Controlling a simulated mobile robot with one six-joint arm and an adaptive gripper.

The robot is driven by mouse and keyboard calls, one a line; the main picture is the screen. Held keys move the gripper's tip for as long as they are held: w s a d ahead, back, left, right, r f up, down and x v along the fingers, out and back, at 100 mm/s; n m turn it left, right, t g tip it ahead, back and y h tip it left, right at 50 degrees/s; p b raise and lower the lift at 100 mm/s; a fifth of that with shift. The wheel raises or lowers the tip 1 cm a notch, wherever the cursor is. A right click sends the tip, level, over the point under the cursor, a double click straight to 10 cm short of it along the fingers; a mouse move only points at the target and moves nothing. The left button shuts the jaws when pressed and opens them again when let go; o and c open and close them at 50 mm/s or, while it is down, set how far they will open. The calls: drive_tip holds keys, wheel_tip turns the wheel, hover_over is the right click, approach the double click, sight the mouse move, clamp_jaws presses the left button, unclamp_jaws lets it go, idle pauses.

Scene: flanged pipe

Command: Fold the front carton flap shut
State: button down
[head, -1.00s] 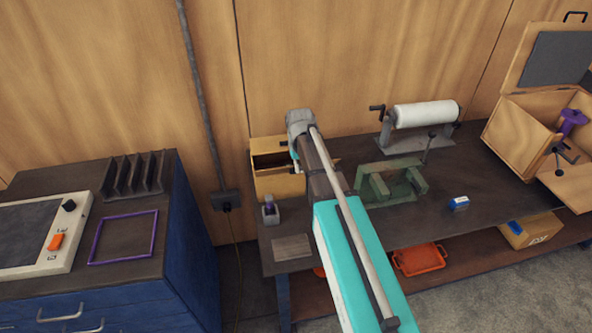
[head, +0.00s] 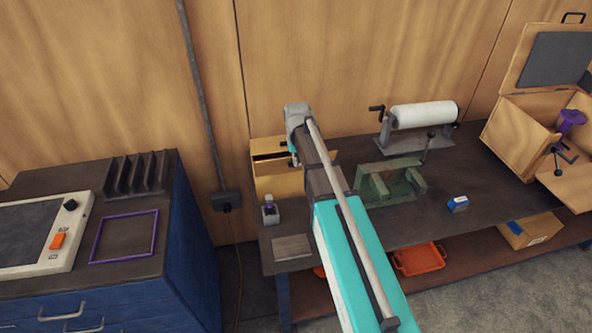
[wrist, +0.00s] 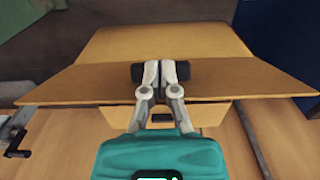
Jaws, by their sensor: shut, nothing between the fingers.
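The open-topped tan carton (head: 278,187) stands at the left end of the bench, against the wall, in the head view. A narrow dark gap shows at its top, behind a raised front panel. In the wrist view, a wide tan cardboard panel (wrist: 75,82) runs across the picture, with another tan panel (wrist: 165,40) beyond it. In the head view my arm hides the fingers and the carton's right part.
A grey holder with a small bottle (head: 269,211) stands just in front of the carton, beside a flat plate (head: 292,247). A green vise (head: 390,185), a white roll on a stand (head: 424,116) and a blue-white block (head: 458,204) are to the right. A wooden box (head: 520,130) is farther right.

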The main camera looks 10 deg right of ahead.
drive_tip(key=shift+w+r, duration=0.15)
drive_tip(key=shift+w, duration=1.1)
drive_tip(key=shift+w+r, duration=0.15)
drive_tip(key=shift+w, duration=1.05)
wheel_tip(320, 180, up, 7)
drive_tip(key=w+p, duration=0.2)
drive_tip(key=p, duration=0.6)
idle(0.4)
idle(0.4)
drive_tip(key=s+f+b, duration=0.7)
drive_tip(key=s, duration=0.6)
drive_tip(key=s+f+b, duration=0.7)
drive_tip(key=s, duration=0.6)
drive_tip(key=shift+s+a+f, duration=0.15)
drive_tip(key=shift+s+f, duration=0.15)
drive_tip(key=shift+s, duration=0.1)
